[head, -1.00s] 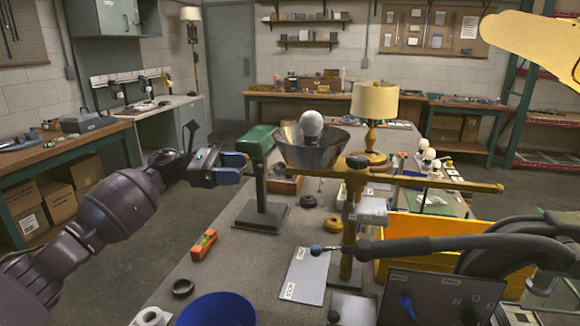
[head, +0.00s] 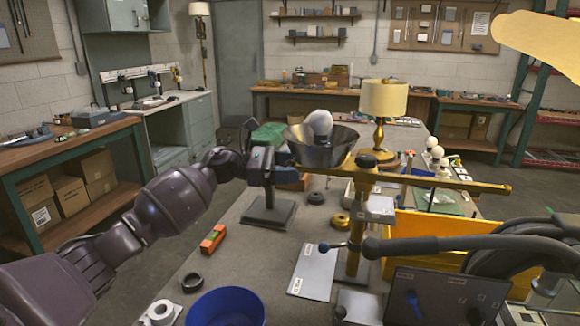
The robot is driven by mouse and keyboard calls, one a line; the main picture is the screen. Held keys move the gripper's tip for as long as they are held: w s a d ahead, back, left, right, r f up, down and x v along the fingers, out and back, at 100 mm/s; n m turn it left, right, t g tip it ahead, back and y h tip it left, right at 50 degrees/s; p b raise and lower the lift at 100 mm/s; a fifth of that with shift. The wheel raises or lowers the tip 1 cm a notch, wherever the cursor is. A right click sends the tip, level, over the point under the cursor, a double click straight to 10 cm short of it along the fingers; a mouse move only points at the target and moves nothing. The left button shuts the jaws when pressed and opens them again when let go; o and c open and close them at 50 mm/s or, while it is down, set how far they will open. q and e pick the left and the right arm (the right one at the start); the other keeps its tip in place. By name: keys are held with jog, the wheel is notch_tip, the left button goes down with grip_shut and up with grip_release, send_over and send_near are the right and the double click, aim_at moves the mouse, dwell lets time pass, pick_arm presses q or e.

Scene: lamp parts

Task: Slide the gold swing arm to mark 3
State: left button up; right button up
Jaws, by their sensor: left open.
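The gold swing arm (head: 440,182) is a long horizontal bar on an upright gold post (head: 357,225) with a black knob on top. A metal bowl-shaped shade (head: 318,152) holding a white bulb (head: 320,122) sits at its left end. My left gripper (head: 289,176) is open, its blue fingertips just below the shade's left side, close to the bar's left end. I cannot tell whether they touch it. The gripper partly covers a green-topped stand (head: 270,137). Mark 3 cannot be made out. My right gripper is not in view.
A yellow bin (head: 430,228) stands under the bar's right half. A dark hose-like arm (head: 450,243) crosses in front of the post. A brass lamp (head: 383,105) stands behind. An orange level (head: 212,239) and a blue bowl (head: 226,309) lie on the near left bench.

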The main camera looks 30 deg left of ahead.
pick_arm(q)
jog(key=shift+c, duration=0.8)
grip_shut()
jog(key=shift+a+f, duration=0.1)
jog(key=shift+a, duration=0.1)
jog(key=w+b+v, duration=0.1)
jog(key=b+v, duration=0.1)
jog(key=v, duration=0.5)
jog(key=shift+a+b, duration=0.4)
jog(key=shift+a, duration=0.05)
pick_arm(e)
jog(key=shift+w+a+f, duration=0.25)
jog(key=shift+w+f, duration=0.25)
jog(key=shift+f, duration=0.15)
